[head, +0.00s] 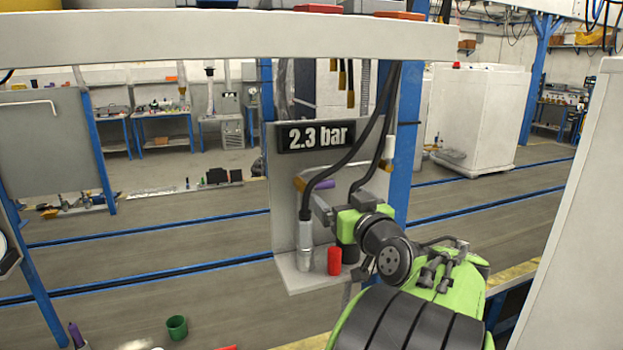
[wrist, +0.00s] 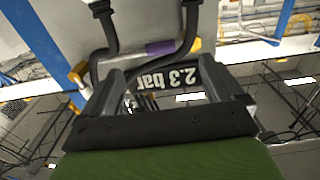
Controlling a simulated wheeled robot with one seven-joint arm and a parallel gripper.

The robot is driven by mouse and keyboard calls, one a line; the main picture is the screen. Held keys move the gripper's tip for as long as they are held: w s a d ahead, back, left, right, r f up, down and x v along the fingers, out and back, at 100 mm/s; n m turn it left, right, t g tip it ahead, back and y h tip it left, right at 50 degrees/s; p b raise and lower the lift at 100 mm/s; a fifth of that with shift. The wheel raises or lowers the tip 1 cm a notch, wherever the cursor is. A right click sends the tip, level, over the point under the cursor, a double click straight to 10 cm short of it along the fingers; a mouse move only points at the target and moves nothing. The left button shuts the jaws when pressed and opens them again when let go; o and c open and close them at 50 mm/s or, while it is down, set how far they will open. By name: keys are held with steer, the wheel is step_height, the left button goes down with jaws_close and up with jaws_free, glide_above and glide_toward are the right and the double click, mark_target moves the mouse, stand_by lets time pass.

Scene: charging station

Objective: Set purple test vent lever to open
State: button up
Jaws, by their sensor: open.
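The purple lever (head: 322,184) is partly visible on a grey panel (head: 284,222), below a black "2.3 bar" display (head: 315,136). A yellow-brown part (head: 299,183) is at its left end. My gripper (head: 322,203) is open, just in front of and below the lever in the head view. In the wrist view the purple part (wrist: 160,48) lies crosswise beyond the open, empty fingers (wrist: 160,68), with yellow pieces toward both ends. The display (wrist: 172,78) looks upside down there. I cannot tell whether a finger touches the lever.
Black hoses (head: 349,158) hang in front of the panel close to the lever. A red cylinder (head: 334,261) and a metal fitting (head: 305,262) stand on the panel's lower shelf. A white beam (head: 220,37) runs above.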

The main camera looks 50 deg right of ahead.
mark_target(326, 187)
steer(key=p+x, duration=0.2)
steer(key=x, duration=0.8)
steer(key=shift+w+d+p, duration=0.1)
steer(key=shift+w+p, duration=0.3)
steer(key=c, duration=1.5)
